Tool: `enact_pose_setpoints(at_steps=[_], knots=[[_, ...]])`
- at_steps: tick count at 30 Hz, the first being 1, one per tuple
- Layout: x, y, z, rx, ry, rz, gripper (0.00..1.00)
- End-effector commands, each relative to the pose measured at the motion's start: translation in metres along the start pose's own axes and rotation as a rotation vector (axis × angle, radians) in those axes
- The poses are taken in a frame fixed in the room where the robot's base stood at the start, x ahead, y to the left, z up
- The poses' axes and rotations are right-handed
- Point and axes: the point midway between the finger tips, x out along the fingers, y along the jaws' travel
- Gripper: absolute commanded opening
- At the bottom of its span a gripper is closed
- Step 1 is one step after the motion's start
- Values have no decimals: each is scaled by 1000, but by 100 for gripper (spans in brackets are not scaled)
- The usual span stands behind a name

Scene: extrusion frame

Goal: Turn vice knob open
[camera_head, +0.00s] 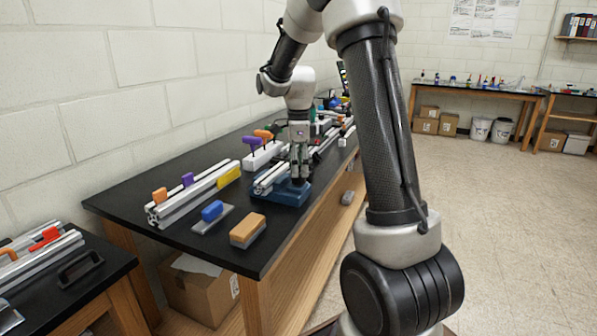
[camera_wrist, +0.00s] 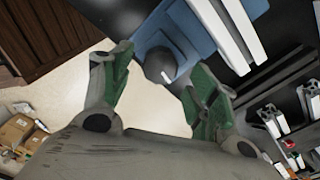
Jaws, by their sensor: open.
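The blue vice (camera_head: 285,194) sits near the front edge of the black workbench, with silver extrusion bars (camera_head: 268,179) at it. In the wrist view the blue vice body (camera_wrist: 178,28) is at the top, and its dark grey round knob (camera_wrist: 160,66) faces me. My gripper (camera_wrist: 156,76) is open, its green-padded fingers to the left and right of the knob. The knob sits near the fingertips; I cannot tell whether either finger touches it. In the head view my gripper (camera_head: 300,176) points down at the vice and the knob is hidden.
An orange-topped block (camera_head: 247,231) and a blue-handled tool (camera_head: 212,213) lie left of the vice on the workbench (camera_head: 170,249). Long extrusions with clamps (camera_head: 200,190) lie behind them. A cardboard box (camera_head: 200,287) is under the bench. The floor (camera_head: 500,200) to the right is clear.

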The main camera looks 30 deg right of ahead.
Motion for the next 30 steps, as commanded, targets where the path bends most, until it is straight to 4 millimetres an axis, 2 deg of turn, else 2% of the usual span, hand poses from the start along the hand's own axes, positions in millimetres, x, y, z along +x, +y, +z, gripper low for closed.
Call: enact_pose_setpoints(at_steps=[3,6,14,21,30], knots=[[14,0,0,-1,0,1,60],[20,0,0,-1,0,-1,60],[21,0,0,-1,0,-1,60],[21,0,0,-2,0,-1,16],[20,0,0,-21,0,-1,14]])
